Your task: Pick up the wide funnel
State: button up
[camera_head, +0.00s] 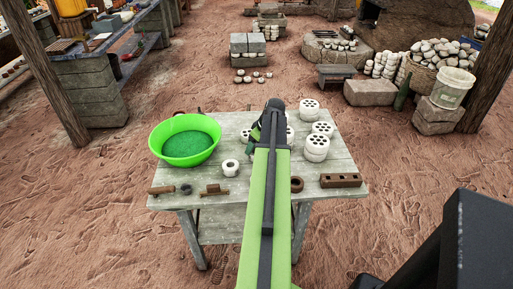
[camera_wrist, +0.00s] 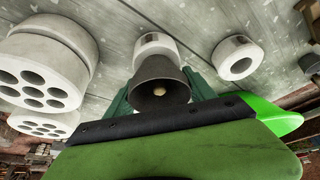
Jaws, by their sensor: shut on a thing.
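The wide funnel (camera_wrist: 162,78) shows in the wrist view as a dark, flared cone with its open mouth toward the camera and a small pale spot inside. The dark green fingers of my gripper (camera_wrist: 160,95) stand on either side of it and are shut on it. A white cylinder shows just behind the funnel; I cannot tell whether they touch. In the head view my gripper (camera_head: 256,132) is over the middle of the grey wooden table (camera_head: 225,192), and my arm hides the funnel there.
A bright green bowl (camera_head: 186,140) stands at the table's left. A white ring-shaped piece (camera_head: 230,168) sits near the middle. White perforated cylinders (camera_head: 316,148) stand to the right. A brown holed block (camera_head: 341,180) and small brown pieces lie along the front edge.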

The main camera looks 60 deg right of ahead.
jog(key=shift+r, duration=0.15)
notch_tip(320, 180, up, 10)
jog(key=p, duration=1)
